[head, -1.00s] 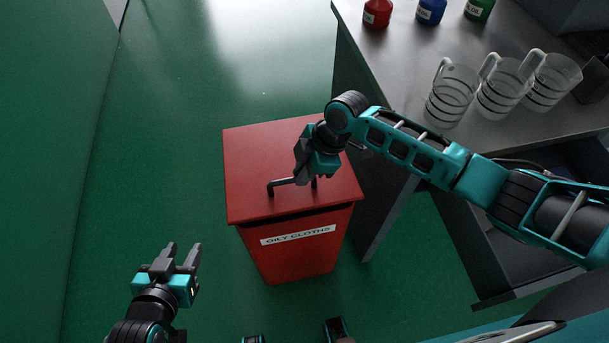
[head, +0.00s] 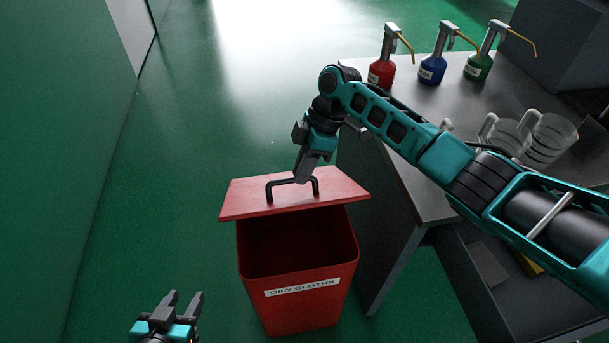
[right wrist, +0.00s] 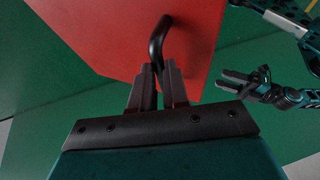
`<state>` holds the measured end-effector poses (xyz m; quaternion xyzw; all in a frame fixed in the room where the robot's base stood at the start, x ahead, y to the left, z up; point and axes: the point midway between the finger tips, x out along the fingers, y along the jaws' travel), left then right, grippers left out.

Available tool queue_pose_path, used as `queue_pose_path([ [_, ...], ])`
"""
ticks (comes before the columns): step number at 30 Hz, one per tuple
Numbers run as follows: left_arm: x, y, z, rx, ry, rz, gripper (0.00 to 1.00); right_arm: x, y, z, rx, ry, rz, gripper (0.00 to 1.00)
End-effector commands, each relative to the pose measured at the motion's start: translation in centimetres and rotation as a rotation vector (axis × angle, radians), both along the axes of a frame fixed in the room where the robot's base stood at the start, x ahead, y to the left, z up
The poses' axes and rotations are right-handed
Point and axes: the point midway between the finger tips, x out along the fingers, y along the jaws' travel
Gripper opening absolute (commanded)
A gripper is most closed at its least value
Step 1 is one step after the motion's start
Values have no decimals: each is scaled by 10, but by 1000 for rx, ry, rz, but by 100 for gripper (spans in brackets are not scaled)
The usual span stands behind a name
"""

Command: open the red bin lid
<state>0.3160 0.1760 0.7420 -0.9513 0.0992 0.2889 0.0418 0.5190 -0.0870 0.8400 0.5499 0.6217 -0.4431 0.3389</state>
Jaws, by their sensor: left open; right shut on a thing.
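The red bin (head: 300,309) labelled OILY CLOTHS stands on the floor, and its dark inside shows below the raised lid. The red lid (head: 240,197) is tilted up at the front, its rear side toward the back of the bin. My right gripper (head: 303,179) is shut on the black lid handle (head: 270,190). In the right wrist view the fingers (right wrist: 160,85) close around the handle (right wrist: 157,42) over the red lid (right wrist: 110,35). My left gripper (head: 183,298) is open and empty, low at the left, apart from the bin.
A grey bench (head: 408,190) stands to the right of the bin. On it are red (head: 382,72), blue (head: 432,68) and green (head: 478,65) dispenser bottles and clear jugs (head: 550,138). Green floor (head: 170,180) is free left of the bin.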

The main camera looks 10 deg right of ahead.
Motion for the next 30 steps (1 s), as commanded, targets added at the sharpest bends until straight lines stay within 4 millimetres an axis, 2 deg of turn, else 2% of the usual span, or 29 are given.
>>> queue_pose_path([
  [1,0,0,-1,0,-1,0,43,4,-2,-2,-4,-18,-9,0],
  [9,0,0,-2,0,1,0,43,4,-2,-4,-6,-15,-9,0],
  [10,-1,0,-2,0,2,0,43,4,-2,-4,-6,-15,-9,16],
  [18,-3,0,-4,1,8,1,43,3,-2,-3,-5,-13,-8,40],
  [26,-5,1,-4,1,12,1,43,3,-2,-1,-2,-12,-7,40],
  [30,-5,1,-3,1,12,1,43,5,-6,12,-2,-13,-6,40],
])
